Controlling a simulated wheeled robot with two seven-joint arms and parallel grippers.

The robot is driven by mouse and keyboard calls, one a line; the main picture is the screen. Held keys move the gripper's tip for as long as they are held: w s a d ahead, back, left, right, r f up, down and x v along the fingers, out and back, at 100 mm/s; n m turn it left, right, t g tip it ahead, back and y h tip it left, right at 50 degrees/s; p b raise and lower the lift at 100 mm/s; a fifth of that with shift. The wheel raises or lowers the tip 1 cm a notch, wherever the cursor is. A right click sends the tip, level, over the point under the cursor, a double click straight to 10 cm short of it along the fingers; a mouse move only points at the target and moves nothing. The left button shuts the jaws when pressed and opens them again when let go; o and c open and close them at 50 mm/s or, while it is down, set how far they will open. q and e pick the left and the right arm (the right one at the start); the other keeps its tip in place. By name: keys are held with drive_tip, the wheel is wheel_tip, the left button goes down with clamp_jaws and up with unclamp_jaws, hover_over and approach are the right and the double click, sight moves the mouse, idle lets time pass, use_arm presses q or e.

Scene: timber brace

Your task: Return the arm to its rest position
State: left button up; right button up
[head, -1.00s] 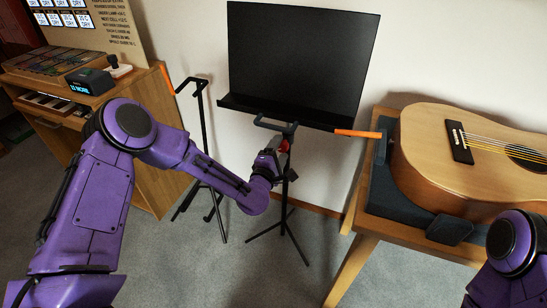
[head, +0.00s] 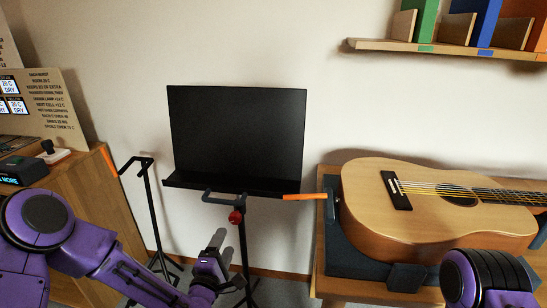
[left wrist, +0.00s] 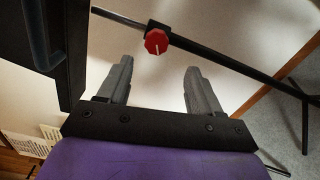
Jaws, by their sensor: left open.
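My left gripper (head: 216,240) is in front of the black music stand (head: 237,137), low beside its post. In the left wrist view its two grey fingers (left wrist: 160,84) stand apart with nothing between them. The stand's red knob (left wrist: 157,41) shows beyond the fingertips, apart from them; it also shows in the head view (head: 236,217) just above the gripper. My left arm comes in purple from the lower left. A purple part of my right arm shows at the lower right; my right gripper is out of frame.
A guitar (head: 430,205) lies in a dark cradle on a wooden table (head: 335,285) at the right. An orange strip (head: 304,197) sticks out beside the stand's tray. A thin black stand (head: 150,205) and a wooden cabinet (head: 85,215) are at the left. A shelf (head: 440,49) hangs above.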

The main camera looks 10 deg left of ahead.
use_arm(q)
drive_tip(key=s+a+f+m+g+y, duration=0.1)
drive_tip(key=s+a+f+m+g, duration=0.1)
drive_tip(key=s+f+m+g, duration=0.6)
drive_tip(key=s+a+f+m+g+y, duration=0.1)
drive_tip(key=s+a+f+m+g, duration=0.2)
drive_tip(key=s+f, duration=1.05)
drive_tip(key=s+a+f+m+g+y, duration=0.2)
drive_tip(key=s+a+g, duration=0.25)
drive_tip(key=s, duration=0.85)
wheel_tip(320, 180, up, 13)
drive_tip(key=p, duration=1.3)
drive_tip(key=shift+a+t, duration=0.35)
drive_tip(key=shift+t, duration=0.1)
